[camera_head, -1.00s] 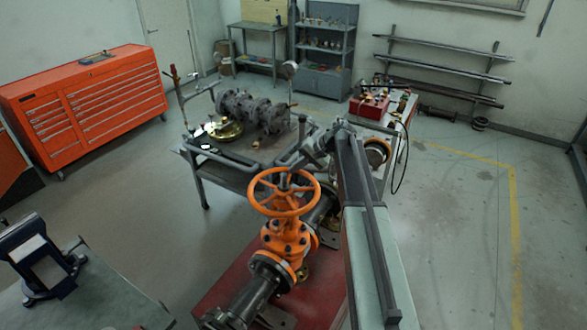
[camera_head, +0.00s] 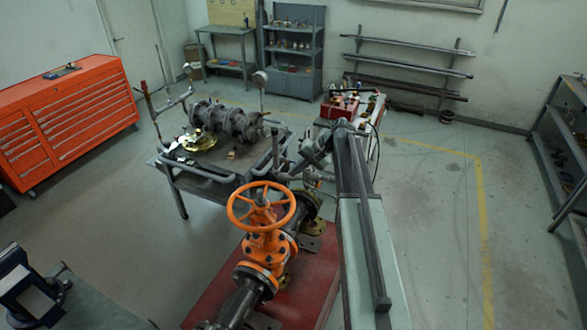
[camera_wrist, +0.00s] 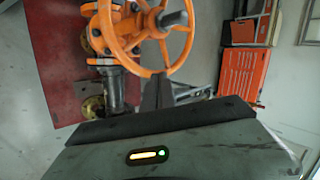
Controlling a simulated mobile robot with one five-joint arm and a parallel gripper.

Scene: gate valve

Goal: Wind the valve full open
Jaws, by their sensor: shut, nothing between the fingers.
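The gate valve has an orange handwheel (camera_head: 261,207) on top of an orange body (camera_head: 268,250), set in a dark pipe (camera_head: 236,306). In the wrist view the handwheel (camera_wrist: 186,45) fills the top middle, its grey stem end (camera_wrist: 172,19) poking through the hub. My gripper (camera_wrist: 157,77) is shut and empty, its dark fingers pointing at the near rim. The fingertips overlap the rim in the picture; I cannot tell if they touch it. In the head view my gripper (camera_head: 283,178) is small, by the wheel's upper right edge.
The valve stands on a red base (camera_head: 215,295). A grey workbench (camera_head: 215,172) with pump parts is just behind it. A blue vise (camera_head: 25,285) is at lower left, an orange tool cabinet (camera_head: 65,120) at far left. Floor to the right is open.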

